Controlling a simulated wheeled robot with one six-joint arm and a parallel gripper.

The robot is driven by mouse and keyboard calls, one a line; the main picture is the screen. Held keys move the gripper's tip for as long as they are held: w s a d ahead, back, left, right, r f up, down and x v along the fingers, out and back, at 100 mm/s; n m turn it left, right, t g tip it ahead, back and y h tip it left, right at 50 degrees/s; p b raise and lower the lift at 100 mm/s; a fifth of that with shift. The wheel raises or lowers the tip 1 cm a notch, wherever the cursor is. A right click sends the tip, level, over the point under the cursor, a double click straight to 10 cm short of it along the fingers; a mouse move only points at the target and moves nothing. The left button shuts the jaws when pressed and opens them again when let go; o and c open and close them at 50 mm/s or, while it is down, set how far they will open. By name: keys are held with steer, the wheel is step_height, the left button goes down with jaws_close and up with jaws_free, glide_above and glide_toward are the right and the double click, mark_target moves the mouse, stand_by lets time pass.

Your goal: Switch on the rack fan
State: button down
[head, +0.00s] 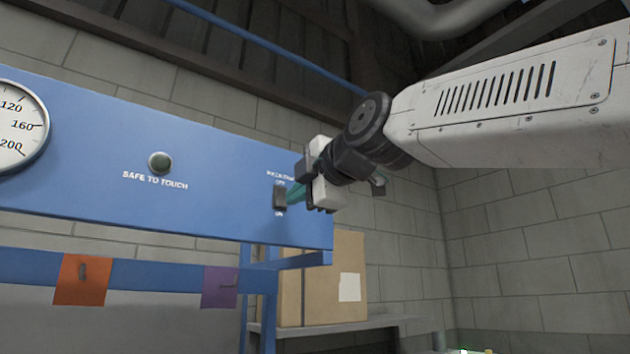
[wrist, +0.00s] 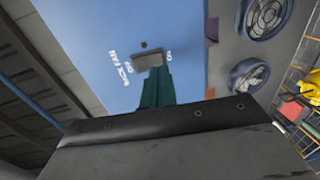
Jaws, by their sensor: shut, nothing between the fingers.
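The rack fan switch (head: 279,200) is a small dark rocker near the right end of the blue panel (head: 110,125). Lettering for the rack fan and OFF is above it, and ON is below. Its position is too small to tell. My gripper (head: 290,196) is shut and empty, its teal fingertips at the switch's right side in the head view. In the wrist view the switch (wrist: 148,60) shows just beyond the tips of my gripper (wrist: 156,72), which overlap its edge. I cannot tell whether they touch it.
Orange (head: 82,280) and purple (head: 219,287) tags are on the blue rail below. A cardboard box (head: 345,270) stands on a shelf behind. Two round fans (wrist: 248,77) show in the wrist view.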

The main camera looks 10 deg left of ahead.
mark_target(282, 206)
steer(key=shift+x, duration=1.3)
steer(key=shift+w+a+f, duration=0.1)
steer(key=shift+w+a, duration=0.05)
steer(key=shift+w, duration=0.05)
steer(key=shift+s, duration=0.1)
steer(key=shift+s+f, duration=0.1)
steer(key=shift+s, duration=0.15)
steer(key=f+v, duration=0.3)
steer(key=v, duration=1)
steer(key=shift+d, duration=0.3)
steer(key=shift+s, duration=0.1)
